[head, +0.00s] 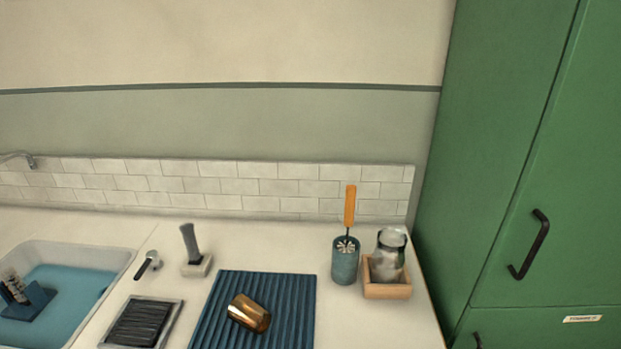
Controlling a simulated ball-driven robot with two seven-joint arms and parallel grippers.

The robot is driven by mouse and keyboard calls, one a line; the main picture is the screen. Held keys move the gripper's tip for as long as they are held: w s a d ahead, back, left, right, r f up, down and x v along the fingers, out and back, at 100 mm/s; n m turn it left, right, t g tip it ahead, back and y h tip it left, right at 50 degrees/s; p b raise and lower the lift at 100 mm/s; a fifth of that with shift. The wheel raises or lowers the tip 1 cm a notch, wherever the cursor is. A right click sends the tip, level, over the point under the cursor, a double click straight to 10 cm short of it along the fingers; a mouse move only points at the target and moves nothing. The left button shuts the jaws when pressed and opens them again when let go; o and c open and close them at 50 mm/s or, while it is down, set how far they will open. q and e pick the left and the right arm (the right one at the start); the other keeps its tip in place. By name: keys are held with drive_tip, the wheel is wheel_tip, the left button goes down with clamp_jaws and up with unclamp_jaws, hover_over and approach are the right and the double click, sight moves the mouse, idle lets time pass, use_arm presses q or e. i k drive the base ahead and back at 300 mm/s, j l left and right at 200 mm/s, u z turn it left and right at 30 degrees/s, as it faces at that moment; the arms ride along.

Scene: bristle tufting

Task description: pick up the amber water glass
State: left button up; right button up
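The amber water glass (249,313) lies on its side on a dark blue ribbed mat (296,291) on the white counter. It is shiny and brown-gold, and its wider end points to the lower right. Nothing touches it except the mat. Neither of my grippers shows in the head view.
A teal holder with an orange-handled brush (344,266) and a wooden box (386,291) with a glass jar (389,256) stand right of the mat. A grey-handled tool (190,244) stands behind. A sink with blue water (72,282) is left. A green cabinet (500,180) bounds the right.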

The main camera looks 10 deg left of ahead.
sight(242, 309)
drive_tip(key=i+j, duration=0.1)
drive_tip(key=j, duration=0.6)
drive_tip(key=j+z, duration=0.1)
drive_tip(key=j, duration=0.65)
drive_tip(key=i, duration=0.05)
